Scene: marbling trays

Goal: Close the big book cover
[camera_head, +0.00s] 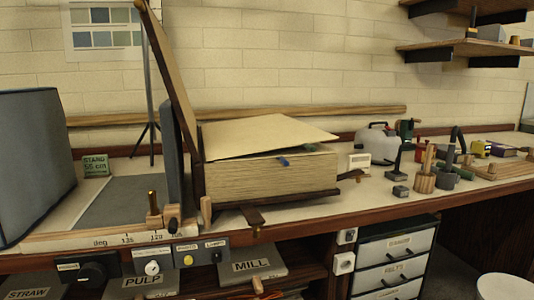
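The big book (270,175) lies on the bench in the head view, a thick block of pages facing me. Its brown cover (178,85) stands open at the left edge, steeply raised and leaning a little to the left. A cream sheet (265,131) lies on top of the pages, slightly tilted. A blue tab (283,161) shows at the front of the pages. A dark strap (253,214) hangs over the bench edge in front, and another dark strap end (352,176) sticks out at the right. Neither of my grippers is in view.
A grey upright panel (174,155) stands just left of the cover, by a grey mat (125,200) and a large blue-grey box (33,160). A degree scale (110,242) and wooden pegs (206,209) line the front edge. Tools and a kettle-like can (375,140) stand right.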

